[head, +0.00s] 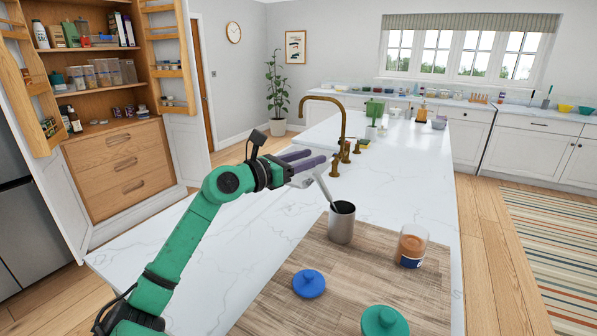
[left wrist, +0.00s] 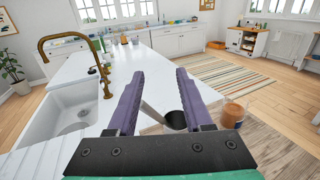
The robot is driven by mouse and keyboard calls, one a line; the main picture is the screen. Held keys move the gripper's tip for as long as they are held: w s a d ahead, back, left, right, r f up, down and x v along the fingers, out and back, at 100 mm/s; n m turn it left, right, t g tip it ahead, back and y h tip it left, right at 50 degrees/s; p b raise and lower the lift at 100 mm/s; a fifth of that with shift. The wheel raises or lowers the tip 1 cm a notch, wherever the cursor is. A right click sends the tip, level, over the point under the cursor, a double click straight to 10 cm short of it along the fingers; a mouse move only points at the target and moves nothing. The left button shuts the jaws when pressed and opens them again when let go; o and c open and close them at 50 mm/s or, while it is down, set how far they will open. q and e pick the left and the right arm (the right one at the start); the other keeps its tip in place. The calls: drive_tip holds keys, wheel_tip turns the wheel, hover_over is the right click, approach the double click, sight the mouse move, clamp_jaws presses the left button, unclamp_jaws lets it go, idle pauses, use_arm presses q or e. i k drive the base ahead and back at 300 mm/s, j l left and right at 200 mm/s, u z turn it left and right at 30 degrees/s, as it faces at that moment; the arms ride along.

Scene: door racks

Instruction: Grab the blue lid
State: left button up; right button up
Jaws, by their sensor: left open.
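The blue lid (head: 309,284) lies on the wooden board (head: 268,305) near the front of the white counter, with its knob up. My left gripper (head: 314,158) is open and empty, held above the counter beyond the lid, by the sink and tap. The gripper is well apart from the lid. In the left wrist view its two purple fingers (left wrist: 160,72) stand apart and point over the counter. The blue lid does not show in that view. My right gripper is out of sight.
A metal cup (head: 341,226) holding a leaning light-handled utensil stands at the board's far edge. A brown-filled jar (head: 411,247) stands right of it. A green lid (head: 384,322) lies right of the blue lid. A brass tap (head: 342,115) rises behind the gripper.

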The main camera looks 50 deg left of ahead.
sight(308, 282)
drive_tip(key=k+j, duration=0.15)
drive_tip(key=k, duration=1.35)
